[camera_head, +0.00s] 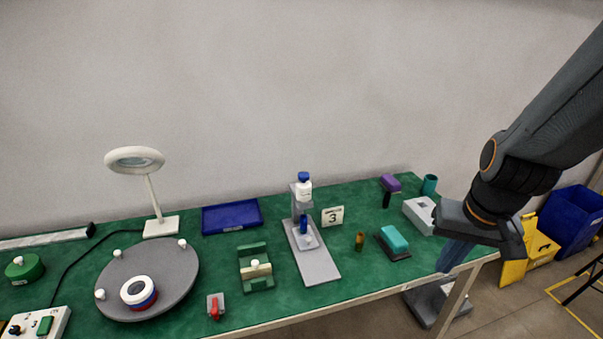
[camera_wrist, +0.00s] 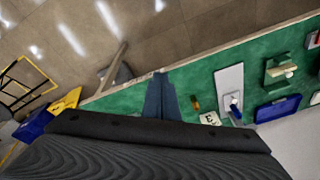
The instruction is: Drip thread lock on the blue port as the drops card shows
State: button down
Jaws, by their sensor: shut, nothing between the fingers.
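The card (camera_head: 332,216) reads "3" under small print that I cannot make out; it also shows in the wrist view (camera_wrist: 210,118). To its left, a white bottle with a blue cap (camera_head: 304,187) sits upright on a grey stand (camera_head: 318,266). A small blue part (camera_head: 304,225) is below the bottle. A round grey plate (camera_head: 170,265) at the left carries a white ring with blue and red bands (camera_head: 138,291). I cannot tell which part is the blue port. My gripper (camera_head: 446,262) is shut and empty, pointing down by the table's right end; its fingers show in the wrist view (camera_wrist: 160,80).
A magnifier lamp (camera_head: 150,190), blue tray (camera_head: 232,216) and green holder (camera_head: 256,268) stand left of the grey stand. A brass cylinder (camera_head: 360,241), teal block on a dark pad (camera_head: 393,240) and white box (camera_head: 420,215) are at the right. Bare green table lies between them.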

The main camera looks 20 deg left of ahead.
jog(key=w+a+r+t+y+p, duration=0.1)
jog(key=w+a+r, duration=0.3)
jog(key=w+a, duration=0.3)
jog(key=w+a+r+t+y+p, duration=0.2)
jog(key=w+a+r, duration=0.3)
jog(key=a, duration=0.4)
notch_tip(320, 180, up, 7)
jog(key=m+t+y+p, duration=0.2)
send_over(305, 176)
jog(key=shift+s+d+f, duration=0.1)
jog(key=shift+s+f, duration=0.05)
jog(key=shift+f, duration=0.1)
jog(key=shift+f, duration=0.1)
notch_tip(305, 176, down, 9)
jog(key=b, duration=0.9)
jog(key=shift+r, duration=0.2)
jog(key=shift+f+b, duration=0.15)
jog(key=shift+b, duration=0.25)
jog(key=shift+f+b, duration=0.3)
jog(key=shift+b, duration=0.05)
